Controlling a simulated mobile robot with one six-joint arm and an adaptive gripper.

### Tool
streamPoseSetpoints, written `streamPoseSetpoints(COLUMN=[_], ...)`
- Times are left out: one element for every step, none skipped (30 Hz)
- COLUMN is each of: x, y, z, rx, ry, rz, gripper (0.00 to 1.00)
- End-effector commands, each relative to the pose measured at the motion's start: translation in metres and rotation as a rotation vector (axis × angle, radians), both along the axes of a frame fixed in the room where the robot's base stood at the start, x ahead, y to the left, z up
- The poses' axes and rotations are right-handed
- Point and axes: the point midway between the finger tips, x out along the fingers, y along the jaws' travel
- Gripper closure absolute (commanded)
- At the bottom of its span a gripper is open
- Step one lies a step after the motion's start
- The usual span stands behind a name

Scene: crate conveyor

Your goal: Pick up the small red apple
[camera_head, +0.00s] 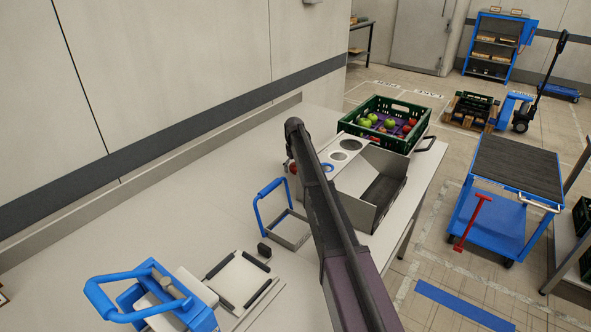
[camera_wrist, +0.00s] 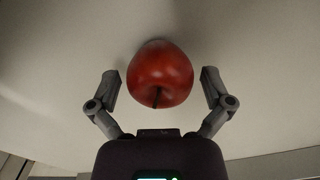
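A red apple (camera_wrist: 160,76) rests on the pale table top in the wrist view, with its dark stem toward my gripper. My gripper (camera_wrist: 160,84) is open, with one finger on each side of the apple. A gap shows between the apple and each finger. In the head view a small part of a red apple (camera_head: 293,168) shows beside my arm, left of the grey box with round holes. My arm hides most of the gripper there.
A green crate (camera_head: 384,112) with green and red fruit stands at the table's far end. A grey holed box (camera_head: 372,170) is right of my arm. Blue-handled devices (camera_head: 268,188) stand nearer on the table. The table's left side is clear.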

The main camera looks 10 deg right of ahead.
Motion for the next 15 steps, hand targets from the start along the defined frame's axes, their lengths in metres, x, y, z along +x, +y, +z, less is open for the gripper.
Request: streamPoseSetpoints(x=[0.0000,0.0000,0.0000,0.0000,0.0000,0.0000,0.0000,0.0000,0.0000,0.0000,0.0000,0.0000,0.0000,0.0000,-0.0001], y=[0.0000,0.0000,0.0001,0.0001,0.0001,0.0000,0.0000,0.0000,0.0000,0.0000,0.0000,0.0000,0.0000,0.0000,0.0000], z=[0.0000,0.0000,0.0000,0.0000,0.0000,0.0000,0.0000,0.0000,-0.0001,-0.0001,-0.0001,-0.0001,-0.0001,-0.0001,-0.0001], rx=[0.000,0.000,0.000,0.000,0.000,0.000,0.000,0.000,0.000,0.000,0.000,0.000,0.000,0.000,0.000], ry=[0.000,0.000,0.000,0.000,0.000,0.000,0.000,0.000,0.000,0.000,0.000,0.000,0.000,0.000,0.000], rz=[0.000,0.000,0.000,0.000,0.000,0.000,0.000,0.000,0.000,0.000,0.000,0.000,0.000,0.000,0.000], gripper=[0.12,0.21,0.33,0.42,0.51,0.62,0.71,0.77,0.77,0.77,0.77,0.77,0.77,0.77,0.77])
